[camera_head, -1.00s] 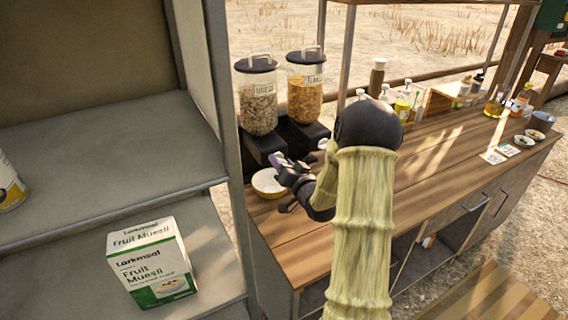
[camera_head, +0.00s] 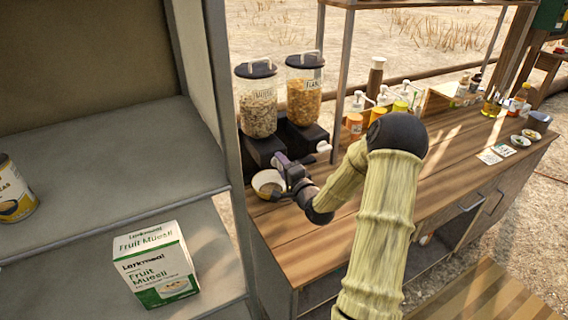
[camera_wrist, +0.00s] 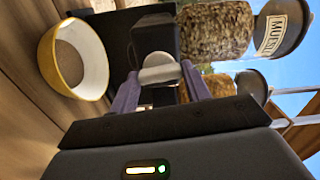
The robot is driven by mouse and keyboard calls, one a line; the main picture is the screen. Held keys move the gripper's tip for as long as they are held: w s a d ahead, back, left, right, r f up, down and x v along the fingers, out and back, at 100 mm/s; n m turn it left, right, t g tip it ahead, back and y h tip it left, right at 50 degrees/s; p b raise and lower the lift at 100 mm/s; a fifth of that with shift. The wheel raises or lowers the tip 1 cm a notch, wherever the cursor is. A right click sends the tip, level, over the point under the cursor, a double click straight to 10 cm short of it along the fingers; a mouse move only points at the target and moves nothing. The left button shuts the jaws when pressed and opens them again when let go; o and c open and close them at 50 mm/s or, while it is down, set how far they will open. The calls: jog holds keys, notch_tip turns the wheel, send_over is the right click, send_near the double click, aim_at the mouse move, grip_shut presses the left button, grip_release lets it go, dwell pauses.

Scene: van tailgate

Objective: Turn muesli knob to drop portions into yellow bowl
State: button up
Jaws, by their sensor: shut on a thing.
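The muesli dispenser (camera_head: 257,105) stands on a black base at the counter's left end, its clear jar holding muesli. It also shows in the wrist view (camera_wrist: 215,32), lying sideways with its label. My gripper (camera_head: 281,165) is in front of its base. In the wrist view my gripper (camera_wrist: 160,82) has its two purple fingers on either side of the white knob (camera_wrist: 160,73), shut on it. The yellow bowl (camera_head: 268,184) stands on the counter below the gripper, partly hidden by it.
A second dispenser (camera_head: 304,92) with flakes stands right beside the first, its white knob (camera_head: 323,147) showing. Bottles (camera_head: 401,98) stand further right. A Fruit Muesli box (camera_head: 155,265) and a can (camera_head: 14,190) stand on shelves at left. The counter's middle is clear.

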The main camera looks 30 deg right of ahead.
jog(key=shift+w+r+m, duration=0.1)
jog(key=shift+r+m, duration=0.15)
jog(key=shift+m, duration=0.25)
jog(key=o, duration=1)
jog(key=shift+f, duration=0.15)
jog(key=shift+f, duration=0.1)
jog(key=s+d+p, duration=0.1)
jog(key=s, duration=1.3)
jog(key=shift+s+r, duration=0.3)
jog(key=shift+s, duration=0.05)
